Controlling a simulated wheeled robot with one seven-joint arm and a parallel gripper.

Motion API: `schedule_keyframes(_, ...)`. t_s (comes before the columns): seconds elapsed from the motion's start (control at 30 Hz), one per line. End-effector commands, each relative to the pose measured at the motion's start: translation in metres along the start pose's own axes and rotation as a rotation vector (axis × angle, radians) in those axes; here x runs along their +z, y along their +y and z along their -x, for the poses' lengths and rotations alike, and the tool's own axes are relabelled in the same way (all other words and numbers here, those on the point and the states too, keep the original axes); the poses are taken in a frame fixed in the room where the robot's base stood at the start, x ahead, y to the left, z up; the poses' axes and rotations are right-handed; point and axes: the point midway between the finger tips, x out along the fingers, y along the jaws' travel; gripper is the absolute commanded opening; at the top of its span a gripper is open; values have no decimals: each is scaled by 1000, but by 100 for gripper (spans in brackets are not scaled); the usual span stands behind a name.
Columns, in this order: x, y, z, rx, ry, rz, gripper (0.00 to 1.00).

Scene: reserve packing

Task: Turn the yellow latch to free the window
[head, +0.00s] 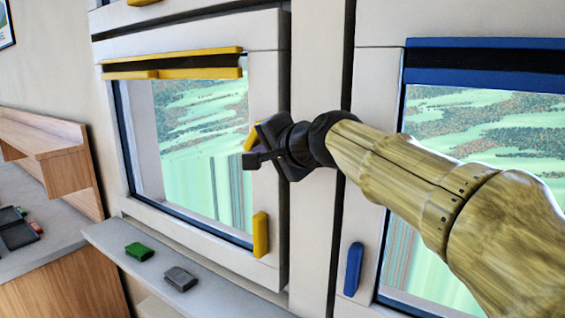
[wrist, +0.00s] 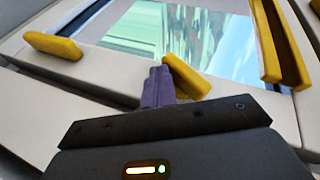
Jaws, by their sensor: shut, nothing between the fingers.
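The yellow latch (head: 253,135) is on the right side of the left window's frame, mostly hidden behind my gripper (head: 264,140) in the head view. In the wrist view the latch (wrist: 187,77) shows as a tilted yellow bar just right of my purple fingertips (wrist: 158,87). The fingers are shut and hold nothing. They are close beside the latch's end; I cannot tell whether they touch it. The window (head: 200,150) has a pale frame and looks shut. A second yellow piece, like a handle (head: 260,235), stands upright lower on the same frame; the wrist view shows it at left (wrist: 52,46).
Yellow bars (head: 170,66) run along the window's top. A second window at right has a blue top bar (head: 480,44) and blue handle (head: 353,270). Green (head: 139,251) and grey (head: 180,279) blocks lie on the sill (head: 110,240). A wooden shelf (head: 45,135) is at far left.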

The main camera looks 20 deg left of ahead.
Motion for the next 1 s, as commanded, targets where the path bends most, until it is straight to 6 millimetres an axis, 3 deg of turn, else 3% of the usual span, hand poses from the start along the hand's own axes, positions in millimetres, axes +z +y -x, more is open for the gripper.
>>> schedule_keyframes(0.3, 15, 5, -9, -131, 11, -46, 0)
schedule_keyframes(1.0, 5, 11, -14, -378, 88, -158, 0)
